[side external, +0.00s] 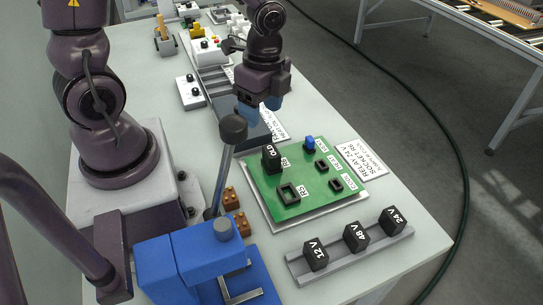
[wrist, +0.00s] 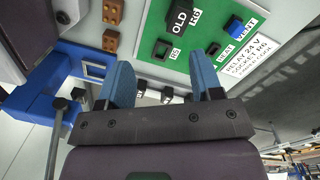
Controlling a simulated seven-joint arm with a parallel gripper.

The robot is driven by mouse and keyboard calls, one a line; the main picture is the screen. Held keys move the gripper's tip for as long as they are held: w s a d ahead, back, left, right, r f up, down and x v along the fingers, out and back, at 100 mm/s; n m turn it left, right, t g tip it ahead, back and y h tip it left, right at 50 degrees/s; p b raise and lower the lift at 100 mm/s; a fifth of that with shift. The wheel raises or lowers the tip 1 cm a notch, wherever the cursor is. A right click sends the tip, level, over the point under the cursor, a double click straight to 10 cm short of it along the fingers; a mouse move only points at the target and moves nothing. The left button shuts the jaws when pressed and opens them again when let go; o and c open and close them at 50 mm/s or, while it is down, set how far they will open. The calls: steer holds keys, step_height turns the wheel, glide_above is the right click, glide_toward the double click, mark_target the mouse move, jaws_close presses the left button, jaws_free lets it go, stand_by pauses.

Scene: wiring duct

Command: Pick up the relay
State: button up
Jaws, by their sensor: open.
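Three black relays stand in a row on a grey rail (side external: 350,255) at the front of the table: 12 V (side external: 316,254), 48 V (side external: 356,237) and 24 V (side external: 392,221). Another black relay marked OLD (side external: 271,159) stands on the green board (side external: 310,202) and also shows in the wrist view (wrist: 180,20). A card reading RELAY 24 V (side external: 360,163) lies beside the board. My gripper (side external: 259,110) is open and empty above the table, behind the board. In the wrist view its blue fingers (wrist: 163,82) are apart; small dark blocks show far off between them.
A lever with a dark round knob (side external: 233,128) rises from a blue press-like fixture (side external: 200,260), left of the board. The board carries a blue part (side external: 309,143) and empty-looking sockets (side external: 288,193). Brown blocks (side external: 237,210) sit beside it. Free table lies right of the rail.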

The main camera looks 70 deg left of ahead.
steer(key=m, duration=0.6)
glide_above(271, 151)
steer(key=shift+t, duration=0.4)
steer(key=f, duration=0.7)
steer(key=shift+s+d, duration=0.15)
steer(key=shift+d, duration=0.25)
steer(key=shift+w+a+f, duration=0.1)
steer(key=shift+a+f, duration=0.05)
steer(key=shift+f, duration=0.95)
steer(key=shift+w+a+f, duration=0.1)
steer(key=shift+a+f, duration=0.05)
steer(key=shift+f, duration=0.95)
steer(key=shift+w+a+f, duration=0.1)
steer(key=shift+a+f, duration=0.05)
steer(key=shift+f, duration=0.95)
steer(key=c, duration=0.9)
